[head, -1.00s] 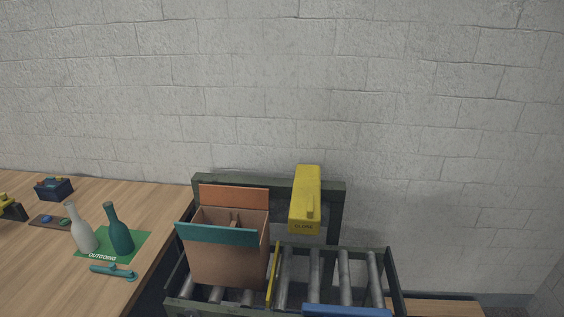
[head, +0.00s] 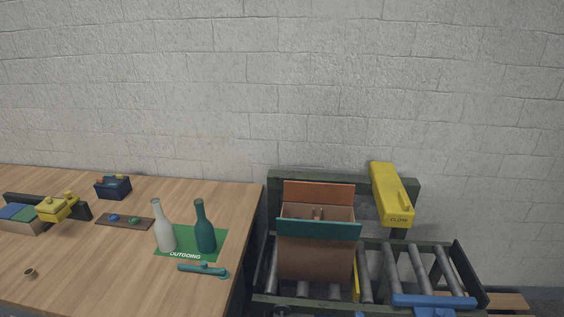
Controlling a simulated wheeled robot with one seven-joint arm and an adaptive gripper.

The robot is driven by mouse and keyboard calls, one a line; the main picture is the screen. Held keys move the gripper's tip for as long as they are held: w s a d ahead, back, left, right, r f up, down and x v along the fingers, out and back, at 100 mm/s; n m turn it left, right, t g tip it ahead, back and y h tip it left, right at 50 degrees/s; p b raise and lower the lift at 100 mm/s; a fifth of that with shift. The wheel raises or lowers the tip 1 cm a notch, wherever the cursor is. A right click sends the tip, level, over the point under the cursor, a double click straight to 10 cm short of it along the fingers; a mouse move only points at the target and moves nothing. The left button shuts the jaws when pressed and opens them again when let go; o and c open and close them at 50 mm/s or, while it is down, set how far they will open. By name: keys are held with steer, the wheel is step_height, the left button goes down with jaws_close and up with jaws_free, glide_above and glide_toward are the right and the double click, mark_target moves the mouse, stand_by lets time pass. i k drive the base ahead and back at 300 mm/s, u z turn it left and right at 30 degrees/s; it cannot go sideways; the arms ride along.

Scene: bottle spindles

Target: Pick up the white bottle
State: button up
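The white bottle (head: 165,228) stands upright on the left part of a green mat marked OUTGOING (head: 222,236), on the wooden table. A dark teal bottle (head: 205,232) stands upright just to its right, with a small gap between them. My gripper is not in view.
A teal tool (head: 202,269) lies in front of the mat. A brown tray (head: 104,220) and a dark blue bin (head: 113,187) are to the left.

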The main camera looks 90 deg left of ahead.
mark_target(163, 230)
steer(key=k, duration=1.85)
steer(key=u, duration=1.65)
steer(key=i, duration=1)
steer(key=z, duration=1.95)
steer(key=k, duration=1)
steer(key=u, duration=1.25)
